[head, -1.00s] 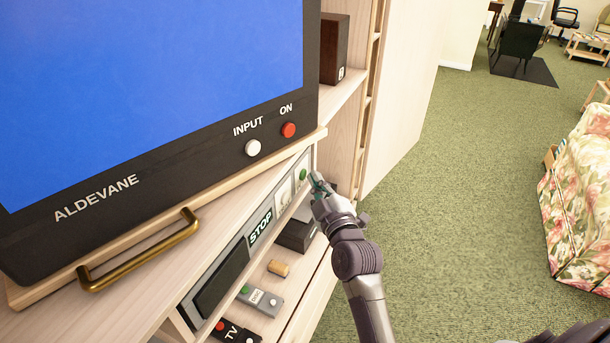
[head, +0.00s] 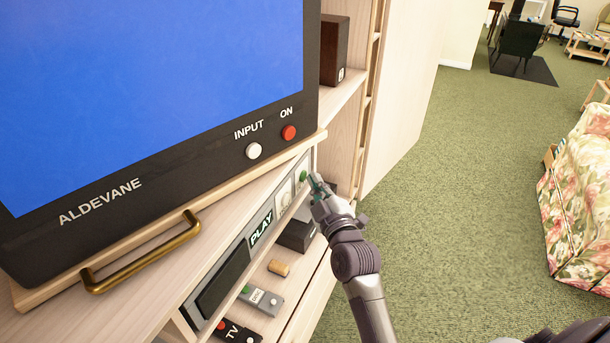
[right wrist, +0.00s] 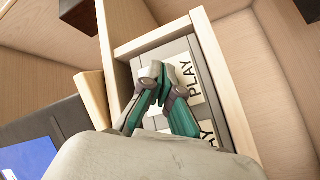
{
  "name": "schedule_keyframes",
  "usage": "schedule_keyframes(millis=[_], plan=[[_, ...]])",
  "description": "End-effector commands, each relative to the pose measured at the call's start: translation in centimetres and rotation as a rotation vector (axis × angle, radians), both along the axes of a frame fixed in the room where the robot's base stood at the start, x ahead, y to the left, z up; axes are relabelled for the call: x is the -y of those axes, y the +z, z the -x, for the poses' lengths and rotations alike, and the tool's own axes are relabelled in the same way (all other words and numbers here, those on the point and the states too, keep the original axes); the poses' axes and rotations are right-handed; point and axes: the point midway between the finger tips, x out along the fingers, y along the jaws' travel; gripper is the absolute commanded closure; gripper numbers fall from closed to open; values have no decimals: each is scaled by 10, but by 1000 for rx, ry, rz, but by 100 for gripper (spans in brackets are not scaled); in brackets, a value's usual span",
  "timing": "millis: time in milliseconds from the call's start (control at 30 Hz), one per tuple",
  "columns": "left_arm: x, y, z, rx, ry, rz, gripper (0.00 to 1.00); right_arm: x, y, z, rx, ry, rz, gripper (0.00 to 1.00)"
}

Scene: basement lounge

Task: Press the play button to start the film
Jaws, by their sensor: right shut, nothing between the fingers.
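The player (head: 222,283) sits on the shelf under the television. The television screen (head: 150,85) is plain blue. My left gripper is not in view.
The television has a white INPUT button (head: 254,151) and a red ON button (head: 289,132). A brass handle (head: 145,258) sticks out below it. Remotes (head: 260,299) lie on the lower shelf. Green carpet (head: 450,200) is clear to the right, with a floral sofa (head: 580,200) beyond.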

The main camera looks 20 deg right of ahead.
Motion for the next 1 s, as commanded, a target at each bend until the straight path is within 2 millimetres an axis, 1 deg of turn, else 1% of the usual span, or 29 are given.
schedule_keyframes(millis=[300,800,1000], plan=[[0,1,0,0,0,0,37,2,0,2,0,0,1,100],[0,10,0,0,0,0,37,34,0,39,-2,0,2,100],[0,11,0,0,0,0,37,40,0,45,-1,1,-1,100]])
